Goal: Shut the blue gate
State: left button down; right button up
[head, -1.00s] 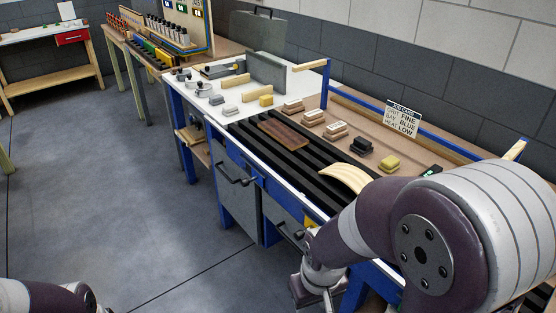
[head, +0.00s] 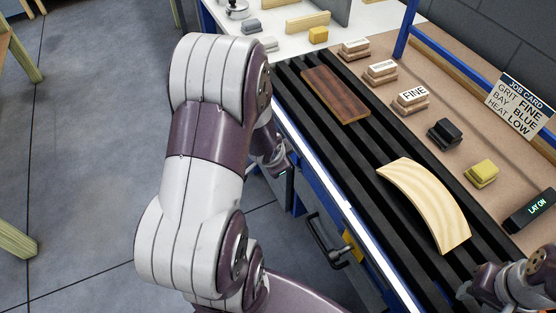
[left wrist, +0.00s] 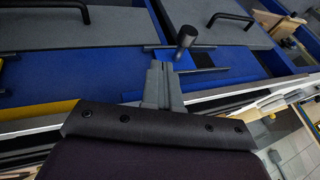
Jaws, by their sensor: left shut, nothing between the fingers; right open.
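In the left wrist view, a blue gate plate (left wrist: 203,57) lies between dark rails on the blue bench front. A dark round knob (left wrist: 187,36) stands up from it. My left gripper (left wrist: 164,68) is shut and empty, with its fingertips close beside the knob; I cannot tell whether they touch. In the head view my left gripper (head: 284,171) shows small beyond my arm at the bench's front edge, and the gate is hidden there. My right gripper (head: 468,292) is partly in view at the lower right, near the curved pale veneer piece, and is open.
The slatted bench top carries a dark wood sheet (head: 336,93) and a curved pale piece (head: 428,202). Blocks and a job card (head: 520,104) are behind. A drawer handle (head: 326,244) and a yellow part (head: 351,246) are on the front.

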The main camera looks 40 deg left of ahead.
jog(key=shift+s+a+f+b, duration=0.2)
jog(key=shift+s+f+b, duration=0.25)
jog(key=shift+f+b, duration=0.15)
jog(key=shift+w+d+r+p, duration=0.1)
jog(key=shift+w+r+p, duration=0.1)
jog(key=shift+r+p, duration=0.3)
pick_arm(q)
jog(key=w+a+f, duration=0.3)
jog(key=a+f, duration=0.1)
jog(key=f, duration=0.1)
jog(key=shift+f, duration=0.3)
pick_arm(e)
jog(key=shift+s, duration=0.1)
pick_arm(q)
jog(key=shift+w, duration=0.1)
pick_arm(e)
jog(key=shift+f, duration=0.1)
